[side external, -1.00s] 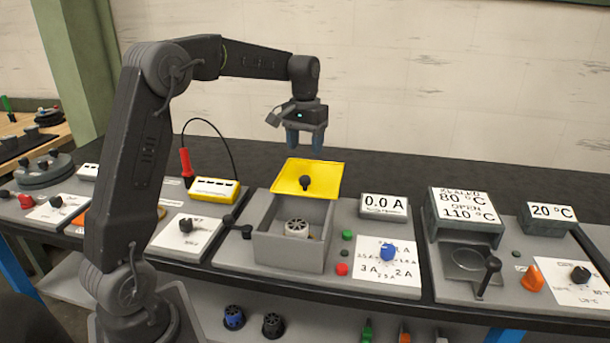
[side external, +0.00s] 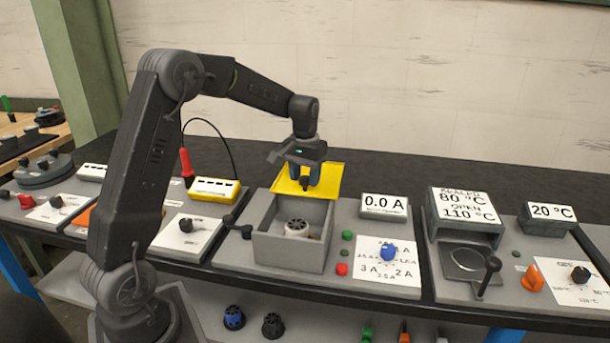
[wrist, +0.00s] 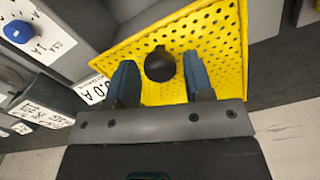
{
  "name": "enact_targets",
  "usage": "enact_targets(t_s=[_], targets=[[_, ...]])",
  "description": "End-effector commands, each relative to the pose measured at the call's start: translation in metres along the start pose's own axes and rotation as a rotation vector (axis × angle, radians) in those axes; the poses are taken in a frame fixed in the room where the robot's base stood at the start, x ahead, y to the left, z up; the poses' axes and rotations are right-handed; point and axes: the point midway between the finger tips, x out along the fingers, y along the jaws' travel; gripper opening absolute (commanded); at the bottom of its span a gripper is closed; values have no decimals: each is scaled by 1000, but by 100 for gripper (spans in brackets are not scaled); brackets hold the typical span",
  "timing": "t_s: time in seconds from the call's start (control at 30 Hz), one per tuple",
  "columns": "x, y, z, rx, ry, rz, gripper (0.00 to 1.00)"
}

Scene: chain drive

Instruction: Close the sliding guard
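The sliding guard (side external: 325,190) is a yellow perforated plate at the back of an open grey box (side external: 290,262). In the wrist view the yellow guard (wrist: 212,40) carries a round black knob (wrist: 160,66). The box is uncovered in front, and a grey motor-like part (side external: 297,228) sits inside it. My gripper (side external: 305,178) is low over the guard at the knob. In the wrist view its two blue fingers (wrist: 160,82) are apart, one on each side of the knob, with gaps visible; it is open. The knob is partly hidden in the side view.
A 0.0 A display (side external: 385,206) and a panel with a blue dial (side external: 388,251) stand right of the box. Green and red buttons lie between. A black lever (side external: 241,230) is on the left. A yellow meter (side external: 214,190) with a red probe (side external: 186,166) stands behind left.

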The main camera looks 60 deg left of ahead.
Motion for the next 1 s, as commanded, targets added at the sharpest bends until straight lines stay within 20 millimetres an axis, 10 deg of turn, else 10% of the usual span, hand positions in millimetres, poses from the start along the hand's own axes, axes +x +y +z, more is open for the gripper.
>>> enact_targets(t_s=[0.47,0.77,1.0], targets=[[-1,0,0,0,1,0,1],[-1,2,4,0,2,0,0],[-2,15,44,3,1,0,0]])
